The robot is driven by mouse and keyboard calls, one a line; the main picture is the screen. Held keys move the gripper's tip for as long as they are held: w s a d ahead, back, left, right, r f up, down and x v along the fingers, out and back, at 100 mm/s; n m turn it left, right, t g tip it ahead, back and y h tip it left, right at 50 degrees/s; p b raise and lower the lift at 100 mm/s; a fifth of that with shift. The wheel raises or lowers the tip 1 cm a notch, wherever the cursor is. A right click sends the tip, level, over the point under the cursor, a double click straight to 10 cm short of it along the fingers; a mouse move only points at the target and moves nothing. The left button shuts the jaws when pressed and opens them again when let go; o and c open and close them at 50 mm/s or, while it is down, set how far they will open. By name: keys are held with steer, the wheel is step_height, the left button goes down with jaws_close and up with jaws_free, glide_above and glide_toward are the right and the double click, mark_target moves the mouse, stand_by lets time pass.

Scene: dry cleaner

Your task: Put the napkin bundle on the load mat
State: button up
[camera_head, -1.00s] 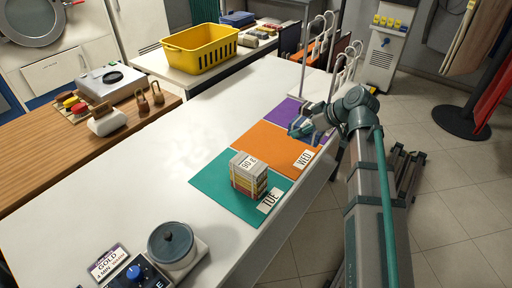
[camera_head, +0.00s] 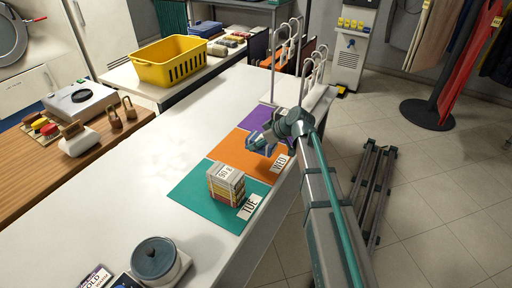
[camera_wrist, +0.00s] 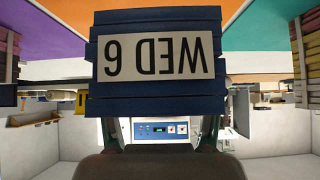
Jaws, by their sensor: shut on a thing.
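My gripper (camera_head: 258,143) is shut on a blue bundle (camera_wrist: 150,85) of stacked folded layers. The bundle's white label shows upside down in the wrist view and seems to read WED 9. In the head view the gripper is over the orange mat (camera_head: 228,151), which has a WED card (camera_head: 280,163) at its edge; the held bundle shows only in small part there. A teal mat (camera_head: 190,196) with a TUE card (camera_head: 249,207) lies in front, and a purple mat (camera_head: 256,119) behind. I cannot tell which mat is the load mat.
A banded stack (camera_head: 226,185) with a label stands on the teal mat. A grey lidded pot (camera_head: 156,259) is at the counter's near end. A white hook rack (camera_head: 315,75) stands at the far end. The white counter (camera_head: 130,175) left of the mats is clear.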

steer(key=shift+w+a+f, duration=0.15)
steer(key=shift+w+f, duration=0.3)
steer(key=shift+f, duration=0.05)
steer(key=shift+w+a+f, duration=0.15)
steer(key=shift+w+f, duration=0.25)
steer(key=shift+f, duration=0.1)
step_height(320, 180, down, 3)
steer(key=shift+w+r+p, duration=0.1)
steer(key=shift+r+p, duration=0.05)
steer(key=shift+p, duration=0.55)
steer(key=shift+f, duration=0.35)
steer(key=shift+f, duration=0.25)
steer(key=o, duration=1.3)
steer(key=shift+r, duration=0.1)
